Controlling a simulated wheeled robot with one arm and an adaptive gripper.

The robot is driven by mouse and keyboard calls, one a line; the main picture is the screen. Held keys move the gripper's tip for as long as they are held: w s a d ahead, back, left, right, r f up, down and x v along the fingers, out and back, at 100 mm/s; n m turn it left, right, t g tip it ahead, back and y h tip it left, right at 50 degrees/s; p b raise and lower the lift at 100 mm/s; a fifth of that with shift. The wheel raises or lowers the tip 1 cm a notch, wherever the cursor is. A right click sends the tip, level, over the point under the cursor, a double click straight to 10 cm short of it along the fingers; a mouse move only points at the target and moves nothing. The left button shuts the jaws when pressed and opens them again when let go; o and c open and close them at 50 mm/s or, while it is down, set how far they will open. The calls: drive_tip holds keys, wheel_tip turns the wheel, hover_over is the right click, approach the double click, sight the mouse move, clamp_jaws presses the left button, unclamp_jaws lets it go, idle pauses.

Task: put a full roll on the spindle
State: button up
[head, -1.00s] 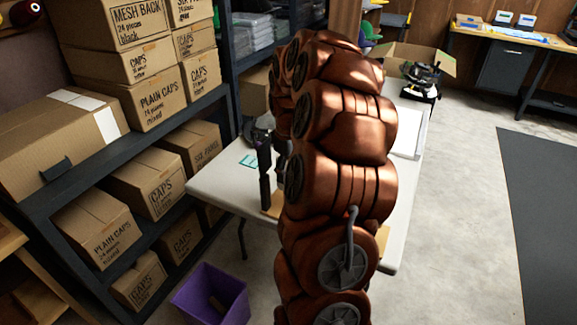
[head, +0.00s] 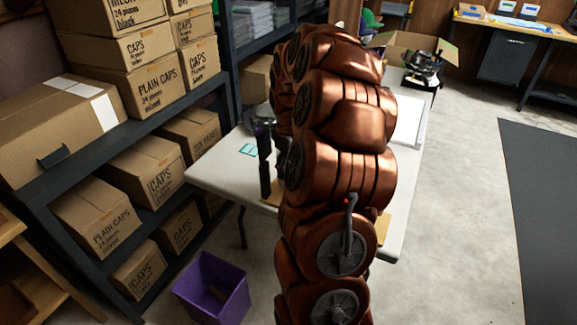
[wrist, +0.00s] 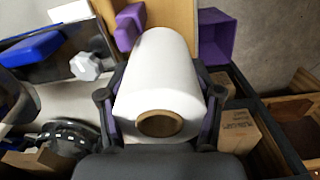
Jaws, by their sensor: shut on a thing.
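A full white roll (wrist: 160,75) with a brown cardboard core (wrist: 160,123) lies lengthwise between the fingers of my gripper (wrist: 158,105) in the wrist view. The fingers press on it from left and right, with purple pads showing. In the head view my arm hides the roll and most of the gripper; only a dark part shows over the white table (head: 222,174). I cannot make out the spindle for certain. A white faceted knob (wrist: 87,66) is left of the roll in the wrist view, near a purple piece (wrist: 130,24).
A purple bin (head: 211,290) stands on the floor before the table; it also shows in the wrist view (wrist: 217,36). A dark shelf (head: 107,178) with cardboard boxes stands at left. An open carton (head: 440,50) is behind the table. Floor (head: 455,220) at right is clear.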

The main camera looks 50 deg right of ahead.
drive_tip(key=shift+f+b, duration=1.05)
drive_tip(key=shift+f, duration=1.8)
drive_tip(key=o, duration=1.3)
wheel_tip(320, 180, up, 12)
drive_tip(key=shift+a, duration=0.1)
